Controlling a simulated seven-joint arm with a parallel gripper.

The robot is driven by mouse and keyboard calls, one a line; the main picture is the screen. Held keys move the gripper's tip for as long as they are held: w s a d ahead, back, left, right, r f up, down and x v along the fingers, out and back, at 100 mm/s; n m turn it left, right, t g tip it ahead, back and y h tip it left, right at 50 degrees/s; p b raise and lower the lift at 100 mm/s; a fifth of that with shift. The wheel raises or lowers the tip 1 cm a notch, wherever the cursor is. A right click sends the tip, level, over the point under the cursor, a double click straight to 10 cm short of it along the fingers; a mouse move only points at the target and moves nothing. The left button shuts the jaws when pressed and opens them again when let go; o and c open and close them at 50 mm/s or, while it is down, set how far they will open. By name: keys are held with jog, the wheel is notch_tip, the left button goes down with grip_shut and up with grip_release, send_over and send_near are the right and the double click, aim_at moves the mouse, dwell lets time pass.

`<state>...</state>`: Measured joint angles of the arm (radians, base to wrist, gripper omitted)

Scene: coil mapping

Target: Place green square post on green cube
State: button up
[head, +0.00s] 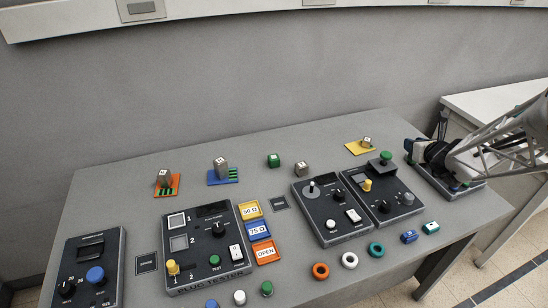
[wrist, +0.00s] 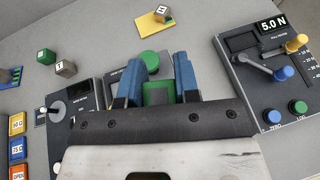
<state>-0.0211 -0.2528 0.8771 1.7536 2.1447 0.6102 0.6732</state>
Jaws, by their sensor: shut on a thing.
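My gripper (wrist: 166,66) has two blue fingers, shut on the green square post (wrist: 157,94), which shows between them in the wrist view. Part of the post is hidden by the gripper body. In the head view my gripper (head: 411,154) is at the right end of the table, above a dark panel. The green cube (head: 273,160) stands on the back middle of the table, apart from my gripper and well to its left. It also shows at the upper left of the wrist view (wrist: 46,56). Nothing is seen on its top except a pale label.
A grey cube (head: 302,168) stands just right of the green cube. A yellow plate (head: 353,149) with a small block lies behind the panels. Several coloured rings and blocks lie along the front.

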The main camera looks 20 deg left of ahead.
jog(key=s+a+n+g+y, duration=0.2)
jog(key=s+a+n+g, duration=0.3)
jog(key=a, duration=0.7)
jog(key=s+a+n+g+y, duration=0.25)
jog(key=s+a, duration=0.45)
jog(key=a, duration=0.6)
jog(key=s+a+n+g+y, duration=0.2)
jog(key=s+a+n+g, duration=0.3)
jog(key=a, duration=0.7)
jog(key=shift+m+t, duration=0.45)
jog(key=shift+m, duration=0.1)
jog(key=f, duration=0.5)
jog(key=shift+s+a+f, duration=0.1)
jog(key=shift+s+f, duration=0.15)
jog(key=shift+s, duration=0.15)
jog(key=w+a+f, duration=0.1)
jog(key=w+a, duration=0.9)
jog(key=w, duration=0.2)
jog(key=shift+w+f, duration=0.25)
jog(key=shift+w, duration=0.05)
